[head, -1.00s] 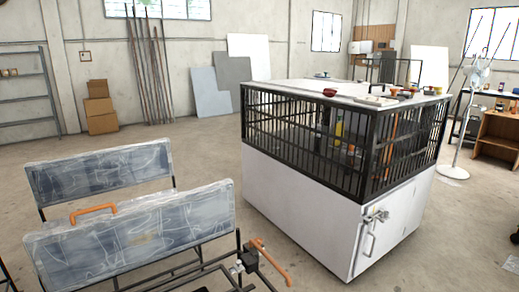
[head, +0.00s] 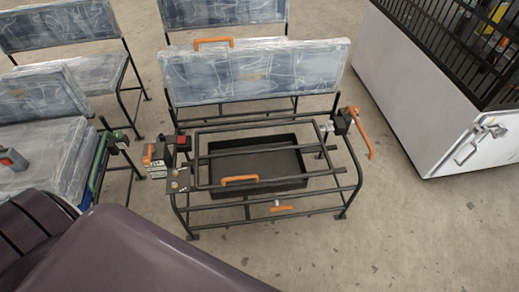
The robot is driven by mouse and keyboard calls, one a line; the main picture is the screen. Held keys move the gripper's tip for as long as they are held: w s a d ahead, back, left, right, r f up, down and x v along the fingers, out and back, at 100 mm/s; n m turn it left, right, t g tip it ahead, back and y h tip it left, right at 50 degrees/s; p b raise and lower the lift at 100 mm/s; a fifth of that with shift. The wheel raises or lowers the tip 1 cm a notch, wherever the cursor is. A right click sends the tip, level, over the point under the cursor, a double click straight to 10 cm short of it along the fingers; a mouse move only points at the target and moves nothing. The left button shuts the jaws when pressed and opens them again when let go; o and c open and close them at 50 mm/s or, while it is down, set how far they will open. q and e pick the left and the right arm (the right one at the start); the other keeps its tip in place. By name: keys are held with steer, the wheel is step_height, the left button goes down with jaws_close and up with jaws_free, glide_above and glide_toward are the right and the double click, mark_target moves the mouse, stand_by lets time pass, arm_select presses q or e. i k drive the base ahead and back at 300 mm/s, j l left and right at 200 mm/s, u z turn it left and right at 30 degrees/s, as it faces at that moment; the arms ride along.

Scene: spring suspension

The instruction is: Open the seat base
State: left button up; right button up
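The seat (head: 252,75) stands in the middle of the head view, with a plastic-wrapped backrest over a black tube frame. Its seat base (head: 262,125) is an open frame of black bars lying roughly level, with an orange handle (head: 240,179) on its front bar. A dark tray (head: 270,165) shows under the bars. An orange lever (head: 362,135) with a small silver fitting is at the right side. A small box with labels (head: 157,165) is at the left side. Neither of my grippers is in view.
Another wrapped seat (head: 62,140) stands close on the left, with more wrapped chairs behind. A white cabinet with a black cage (head: 430,95) is at the right. A dark purple surface fills the lower left. Bare floor (head: 400,240) lies at front right.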

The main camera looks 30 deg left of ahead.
mark_target(224, 185)
steer(key=i+l, duration=0.2)
steer(key=l, duration=0.2)
steer(key=l+u, duration=0.1)
steer(key=u, duration=0.3)
steer(key=i+l+u, duration=0.1)
steer(key=u, duration=0.25)
steer(key=l+u, duration=0.15)
steer(key=u, duration=0.25)
